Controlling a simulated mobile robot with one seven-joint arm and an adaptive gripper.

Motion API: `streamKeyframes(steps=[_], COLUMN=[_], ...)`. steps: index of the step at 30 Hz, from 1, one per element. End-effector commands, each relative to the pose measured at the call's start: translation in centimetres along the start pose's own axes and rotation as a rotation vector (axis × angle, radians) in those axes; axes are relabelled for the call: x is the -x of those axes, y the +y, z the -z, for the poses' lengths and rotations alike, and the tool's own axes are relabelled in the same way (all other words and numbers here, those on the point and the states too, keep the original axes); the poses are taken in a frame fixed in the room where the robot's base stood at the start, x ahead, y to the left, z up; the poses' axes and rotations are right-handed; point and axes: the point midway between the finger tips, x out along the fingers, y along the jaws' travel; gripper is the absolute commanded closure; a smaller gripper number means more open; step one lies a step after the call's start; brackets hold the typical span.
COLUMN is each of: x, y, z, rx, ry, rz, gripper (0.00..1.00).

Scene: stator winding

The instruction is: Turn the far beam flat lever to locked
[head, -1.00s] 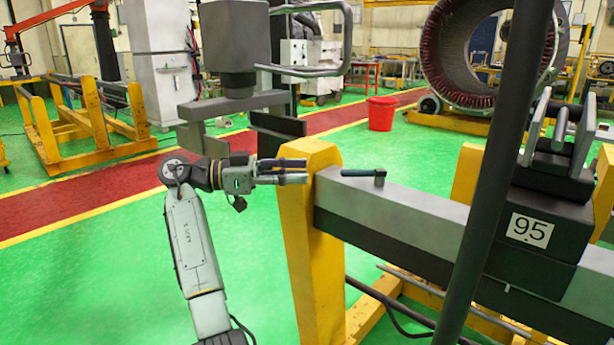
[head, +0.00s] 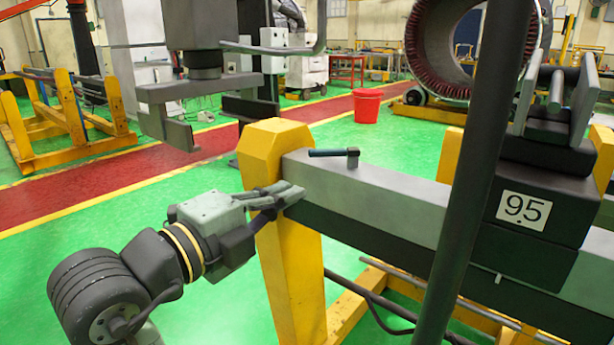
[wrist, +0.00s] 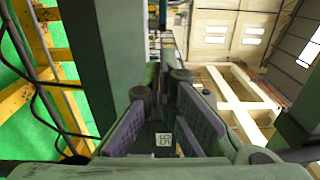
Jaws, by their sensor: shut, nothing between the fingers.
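In the wrist view my gripper fingers (wrist: 165,85) run forward and come together. I cannot make out the lever clearly in the wrist view.
A yellow post (head: 285,240) carries the beam's left end. A dark upright pole (head: 470,180) crosses the view in front of the beam. A dark block with a "95" plate (head: 523,209) sits on the beam. A grey overhead fixture (head: 200,90) hangs behind the post.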

Motion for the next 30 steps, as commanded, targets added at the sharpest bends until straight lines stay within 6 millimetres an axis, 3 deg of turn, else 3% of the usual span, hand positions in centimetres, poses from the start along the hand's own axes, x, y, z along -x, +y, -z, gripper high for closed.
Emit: streamKeyframes(steps=[5, 15, 21, 30], x=[-2.6, -9.8, -11.7, -12.5], y=[-0.2, -0.3, -0.2, 0.0], z=[0.2, 0.1, -2.1, -2.8], rx=[0.003, 0.005, 0.005, 0.003], ry=[0.007, 0.006, 0.002, 0.002], rz=[-0.003, -0.004, -0.003, -0.002], gripper=[1.0, 1.0, 1.0, 1.0])
